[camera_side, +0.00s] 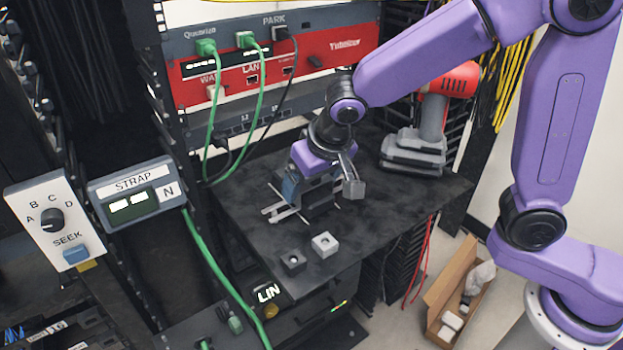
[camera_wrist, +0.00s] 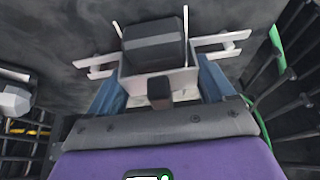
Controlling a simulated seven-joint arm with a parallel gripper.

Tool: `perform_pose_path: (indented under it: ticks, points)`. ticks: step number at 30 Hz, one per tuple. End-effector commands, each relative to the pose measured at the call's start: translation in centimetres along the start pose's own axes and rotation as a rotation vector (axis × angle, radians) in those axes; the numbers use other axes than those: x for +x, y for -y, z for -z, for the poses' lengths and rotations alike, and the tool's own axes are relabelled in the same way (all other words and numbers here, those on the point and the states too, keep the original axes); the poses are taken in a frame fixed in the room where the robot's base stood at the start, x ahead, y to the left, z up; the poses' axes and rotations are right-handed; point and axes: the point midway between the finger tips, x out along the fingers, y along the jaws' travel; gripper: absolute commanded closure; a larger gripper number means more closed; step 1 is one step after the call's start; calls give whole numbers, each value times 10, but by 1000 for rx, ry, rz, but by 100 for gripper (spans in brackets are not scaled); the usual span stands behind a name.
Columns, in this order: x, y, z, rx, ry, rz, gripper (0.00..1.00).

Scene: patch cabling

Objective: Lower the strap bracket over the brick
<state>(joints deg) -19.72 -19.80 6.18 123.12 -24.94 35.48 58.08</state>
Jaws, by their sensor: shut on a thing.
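My gripper (camera_side: 306,188) is over the dark shelf, pointing down. In the wrist view its two blue fingers (camera_wrist: 160,88) are shut on the light grey strap bracket (camera_wrist: 126,84), one on each side. The bracket's slotted flanges spread left and right, and one shows in the side view (camera_side: 276,207). A dark block, which looks like the brick (camera_wrist: 153,46), shows at the middle of the bracket in the wrist view. The gripper hides much of both in the side view. I cannot tell whether the bracket touches the shelf or how far it surrounds the brick.
A dark cube (camera_side: 293,262) and a light grey cube (camera_side: 325,243) lie near the shelf's (camera_side: 390,209) front. A red drill (camera_side: 430,115) stands at the back right. Green cables (camera_side: 262,95) hang from the rack panel (camera_side: 330,68) behind. A STRAP display (camera_side: 137,196) is at left.

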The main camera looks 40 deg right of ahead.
Motion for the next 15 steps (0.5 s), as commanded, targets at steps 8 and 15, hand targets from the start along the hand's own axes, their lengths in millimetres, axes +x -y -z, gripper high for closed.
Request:
perform_pose_path:
  ticks: [8,15]
  points:
    - [7,0,-3,-1,1,-1,59]
    - [12,0,-5,-1,0,-1,59]
